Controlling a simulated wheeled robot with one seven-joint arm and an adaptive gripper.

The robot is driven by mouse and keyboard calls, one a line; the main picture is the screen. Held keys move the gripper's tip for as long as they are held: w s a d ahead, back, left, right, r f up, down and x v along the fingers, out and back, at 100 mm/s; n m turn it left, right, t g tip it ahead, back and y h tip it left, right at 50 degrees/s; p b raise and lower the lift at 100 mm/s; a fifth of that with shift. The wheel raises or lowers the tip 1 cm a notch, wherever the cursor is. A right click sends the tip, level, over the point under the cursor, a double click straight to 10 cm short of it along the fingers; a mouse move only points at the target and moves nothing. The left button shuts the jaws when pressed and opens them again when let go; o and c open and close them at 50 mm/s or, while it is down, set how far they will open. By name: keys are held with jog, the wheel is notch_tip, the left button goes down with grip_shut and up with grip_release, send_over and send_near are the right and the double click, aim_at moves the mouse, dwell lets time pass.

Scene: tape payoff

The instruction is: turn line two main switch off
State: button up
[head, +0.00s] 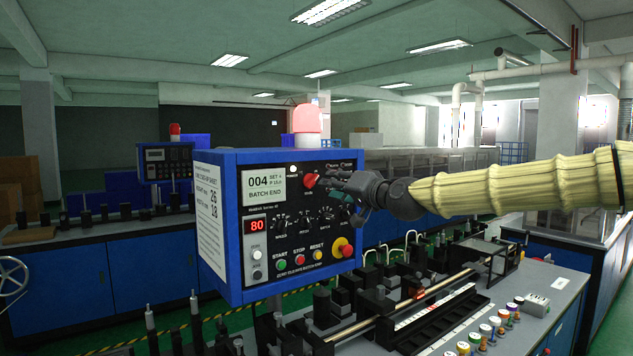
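A blue control box (219,157) stands in the middle, its front panel facing me. A red switch knob (310,181) sits high on the panel, right of a screen (264,187) reading "004" and "BATCH END". I cannot read a line number on the box. My gripper (334,184) reaches in from the right, its dark fingers in front of the panel just right of the red knob. I cannot tell whether they touch it. The fingers blend with the dark panel and hide part of it, so their opening is unclear.
A red stop button on a yellow base (344,247) and start, stop and reset buttons (299,260) sit low on the panel. A red beacon (307,120) tops the box. A second control box (168,160) stands farther left. Machine rods and spools (487,331) lie below my arm.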

aim_at(314, 182)
jog(key=p+x, duration=0.2)
jog(key=x, duration=0.6)
jog(key=shift+c, duration=0.5)
jog(key=shift+f, duration=0.1)
grip_shut()
